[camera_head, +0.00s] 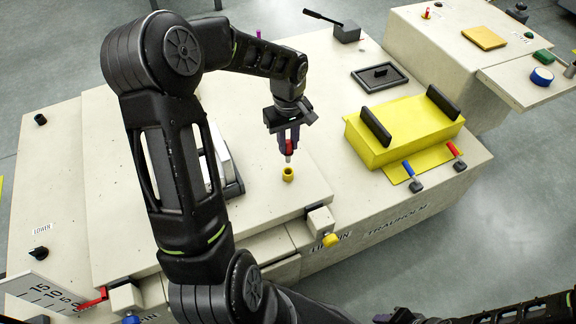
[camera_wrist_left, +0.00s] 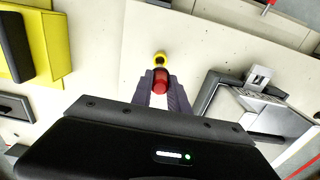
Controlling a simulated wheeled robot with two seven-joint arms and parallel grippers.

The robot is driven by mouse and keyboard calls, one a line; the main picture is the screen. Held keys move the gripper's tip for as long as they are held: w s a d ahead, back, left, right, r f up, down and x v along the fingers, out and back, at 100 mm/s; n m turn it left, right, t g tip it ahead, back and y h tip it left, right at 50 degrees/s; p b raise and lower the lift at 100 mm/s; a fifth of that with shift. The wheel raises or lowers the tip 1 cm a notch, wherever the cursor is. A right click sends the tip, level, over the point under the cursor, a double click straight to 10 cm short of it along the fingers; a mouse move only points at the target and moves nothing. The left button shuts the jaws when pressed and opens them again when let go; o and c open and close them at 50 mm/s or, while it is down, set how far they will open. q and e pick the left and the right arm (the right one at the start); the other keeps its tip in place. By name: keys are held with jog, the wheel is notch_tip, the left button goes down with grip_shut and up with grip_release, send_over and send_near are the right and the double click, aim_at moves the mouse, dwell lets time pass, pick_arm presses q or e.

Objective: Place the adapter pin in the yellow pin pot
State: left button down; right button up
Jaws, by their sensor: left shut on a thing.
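The adapter pin (camera_head: 289,147) has a red upper part and a paler lower end. My left gripper (camera_head: 288,140) is shut on it and holds it nearly upright, just above the yellow pin pot (camera_head: 288,174). The pot stands on the pale panel. In the left wrist view the red pin (camera_wrist_left: 160,81) sits between the fingertips (camera_wrist_left: 161,90), and the yellow pot (camera_wrist_left: 160,59) shows just beyond it. Whether the pin's lower end touches the pot cannot be told. At the bottom right of the head view, dark parts of my other arm show, but no clear jaws.
A yellow block (camera_head: 408,130) with black handles stands right of the pot, with blue and red levers (camera_head: 409,168) before it. A black-framed tray (camera_head: 380,77) lies behind. A white-and-grey device (camera_head: 219,160) stands left of the pot, partly behind my arm.

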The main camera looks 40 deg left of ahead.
aim_at(288, 162)
pick_arm(q)
jog(key=shift+f, duration=1.75)
jog(key=shift+f+b, duration=0.6)
jog(key=shift+f, duration=1.3)
jog(key=shift+f, duration=0.25)
jog(key=c, duration=1.3)
grip_release()
jog(key=shift+r, duration=0.1)
jog(key=shift+r, duration=0.15)
jog(key=shift+r, duration=0.2)
notch_tip(288, 162, up, 12)
jog(key=shift+f+p, duration=0.15)
jog(key=shift+p, duration=1)
